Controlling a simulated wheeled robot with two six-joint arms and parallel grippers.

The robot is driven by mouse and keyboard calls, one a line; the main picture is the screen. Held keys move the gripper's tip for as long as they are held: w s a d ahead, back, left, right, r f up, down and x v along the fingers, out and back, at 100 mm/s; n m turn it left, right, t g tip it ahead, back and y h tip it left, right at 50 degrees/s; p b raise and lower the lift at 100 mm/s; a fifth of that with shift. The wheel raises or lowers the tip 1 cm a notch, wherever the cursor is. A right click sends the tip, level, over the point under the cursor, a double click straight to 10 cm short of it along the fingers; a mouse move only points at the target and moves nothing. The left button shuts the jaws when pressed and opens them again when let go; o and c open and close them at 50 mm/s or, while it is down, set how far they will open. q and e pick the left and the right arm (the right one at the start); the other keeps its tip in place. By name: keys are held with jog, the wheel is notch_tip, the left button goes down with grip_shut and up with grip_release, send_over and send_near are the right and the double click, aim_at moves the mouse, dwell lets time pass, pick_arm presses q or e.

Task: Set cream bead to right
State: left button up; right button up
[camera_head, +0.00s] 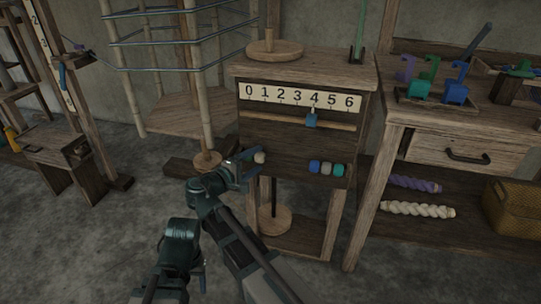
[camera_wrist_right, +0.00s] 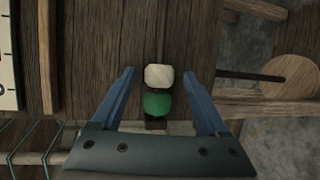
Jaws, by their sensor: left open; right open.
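The cream bead (camera_head: 260,157) sits at the left part of the lower bead row on the wooden counter's front. In the right wrist view the cream bead (camera_wrist_right: 159,75) touches a green bead (camera_wrist_right: 157,102). My right gripper (camera_head: 246,164) is open in front of them. The green bead is hidden in the head view. My left gripper (camera_head: 203,270) is low at left, only partly seen, away from the beads.
Blue (camera_head: 314,167), pale (camera_head: 326,169) and green-teal (camera_head: 339,170) beads sit together at the row's right end, with a bare gap before them. Above are a number strip (camera_head: 300,98) and a blue slider (camera_head: 311,120) under 4. A workbench (camera_head: 470,147) stands at right.

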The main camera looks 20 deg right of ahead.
jog(key=shift+w+d, duration=0.35)
jog(key=shift+d, duration=0.15)
grip_shut()
dwell(1.1)
